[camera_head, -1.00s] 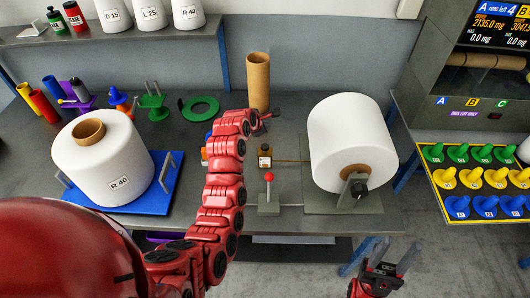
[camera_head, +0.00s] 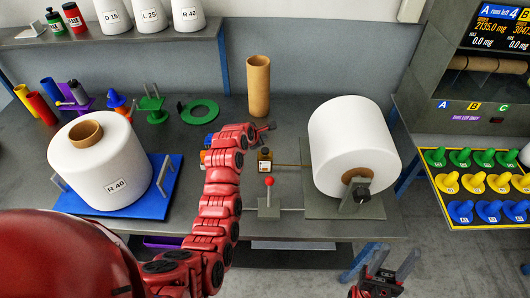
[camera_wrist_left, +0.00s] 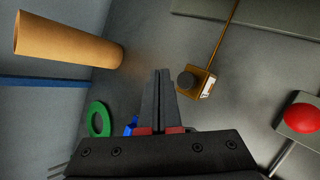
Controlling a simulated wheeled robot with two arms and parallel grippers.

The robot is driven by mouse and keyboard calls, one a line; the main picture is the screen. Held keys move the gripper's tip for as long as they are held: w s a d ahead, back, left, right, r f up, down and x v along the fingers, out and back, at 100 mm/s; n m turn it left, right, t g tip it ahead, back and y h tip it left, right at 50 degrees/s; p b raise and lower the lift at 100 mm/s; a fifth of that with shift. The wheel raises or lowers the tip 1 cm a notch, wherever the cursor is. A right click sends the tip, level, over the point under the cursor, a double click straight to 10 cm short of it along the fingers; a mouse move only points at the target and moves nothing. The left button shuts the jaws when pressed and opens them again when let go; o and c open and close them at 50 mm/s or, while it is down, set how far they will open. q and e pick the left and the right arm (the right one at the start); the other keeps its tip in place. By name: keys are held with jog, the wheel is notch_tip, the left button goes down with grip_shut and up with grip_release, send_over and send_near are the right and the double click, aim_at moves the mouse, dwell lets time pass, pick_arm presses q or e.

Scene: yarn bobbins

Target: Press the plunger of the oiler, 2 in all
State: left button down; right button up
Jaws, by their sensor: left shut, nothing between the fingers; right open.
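The oiler is a small amber box (camera_head: 265,160) with a dark round plunger on top and a thin spout pointing right, toward the large white roll. In the left wrist view the oiler (camera_wrist_left: 203,85) sits just right of my fingertips, with its dark plunger (camera_wrist_left: 187,81) facing the camera. My left gripper (camera_head: 270,127) is shut and empty, behind and above the oiler in the head view, apart from the plunger as far as I can tell. It also shows in the left wrist view (camera_wrist_left: 161,72). My right gripper (camera_head: 392,262) is open and empty, low at the front right.
A red-knobbed lever (camera_head: 269,182) stands in front of the oiler. A white roll (camera_head: 350,140) on a stand is to the right. A cardboard tube (camera_head: 258,85) stands behind. A green ring (camera_head: 200,112) and the R 40 bobbin (camera_head: 100,160) are to the left.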

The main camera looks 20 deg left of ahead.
aim_at(265, 149)
pick_arm(q)
jog(key=shift+f+b, duration=0.6)
jog(key=shift+f, duration=1.5)
jog(key=shift+f, duration=0.1)
jog(key=shift+f, duration=0.3)
jog(key=shift+s+f+b, duration=0.1)
jog(key=shift+f+b, duration=0.35)
jog(key=shift+f, duration=0.45)
dwell(1.3)
jog(key=shift+r, duration=0.15)
jog(key=shift+r+p, duration=0.65)
jog(key=shift+r, duration=0.45)
